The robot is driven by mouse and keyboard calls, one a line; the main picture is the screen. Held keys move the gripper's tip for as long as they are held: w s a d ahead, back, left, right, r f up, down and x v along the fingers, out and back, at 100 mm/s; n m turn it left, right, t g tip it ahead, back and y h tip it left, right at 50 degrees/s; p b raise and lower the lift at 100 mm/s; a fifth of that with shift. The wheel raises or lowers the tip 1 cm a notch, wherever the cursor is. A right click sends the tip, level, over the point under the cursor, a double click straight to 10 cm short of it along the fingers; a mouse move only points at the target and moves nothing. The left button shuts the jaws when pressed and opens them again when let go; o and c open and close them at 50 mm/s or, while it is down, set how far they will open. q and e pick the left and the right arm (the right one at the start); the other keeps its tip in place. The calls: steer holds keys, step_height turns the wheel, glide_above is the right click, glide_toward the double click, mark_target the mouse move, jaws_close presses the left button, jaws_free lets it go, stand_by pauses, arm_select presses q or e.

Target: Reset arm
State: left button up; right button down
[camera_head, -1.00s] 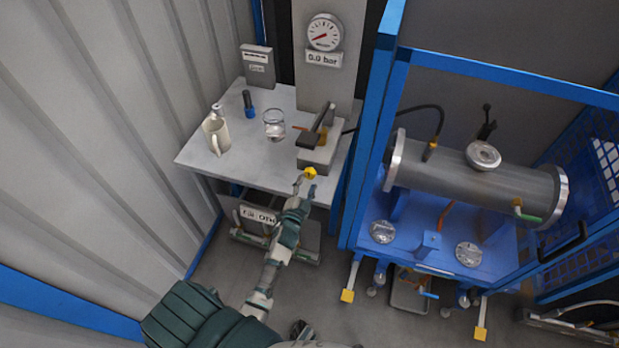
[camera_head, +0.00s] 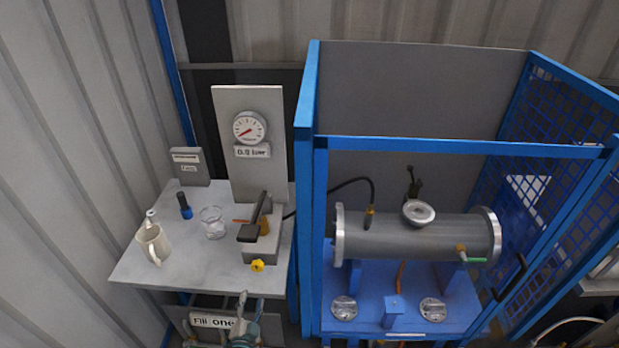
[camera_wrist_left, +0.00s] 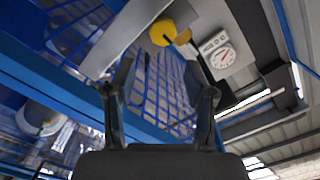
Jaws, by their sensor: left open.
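My left gripper (camera_head: 243,308) is at the bottom of the head view, below the front edge of the grey side table (camera_head: 150,274). It is open and empty, and its two fingers stand apart in the left wrist view (camera_wrist_left: 165,85). The yellow knob (camera_head: 257,265) on the front of the pump block (camera_head: 262,243) is above the gripper and apart from it. The knob also shows beyond the fingers in the left wrist view (camera_wrist_left: 163,32). My right gripper is not in view.
A mug (camera_head: 153,245), a glass beaker (camera_head: 212,222) and a blue-capped tool (camera_head: 185,207) stand on the table. A gauge (camera_head: 250,128) is on the panel behind. A blue frame (camera_head: 308,200) encloses the flanged grey shell (camera_head: 410,237) at right.

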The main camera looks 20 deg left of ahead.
arm_select(q)
steer(key=s+d+f+n+g+h, duration=0.1)
steer(key=s+d+f+g, duration=0.15)
steer(key=f, duration=0.55)
steer(key=s+d+f+n+g+h, duration=0.1)
steer(key=s+d+f+g, duration=0.2)
steer(key=f, duration=0.6)
steer(key=s+d+f+g+h, duration=0.15)
steer(key=s+f, duration=0.25)
steer(key=f, duration=0.4)
steer(key=s+d+f+n+g, duration=0.1)
steer(key=s+f+g, duration=0.3)
steer(key=s+f, duration=0.4)
steer(key=s+d+f+n+g+h, duration=0.1)
steer(key=s+f+g, duration=0.4)
steer(key=s, duration=1.1)
step_height(320, 180, down, 3)
steer(key=shift+d+f, duration=0.15)
steer(key=shift+d, duration=0.55)
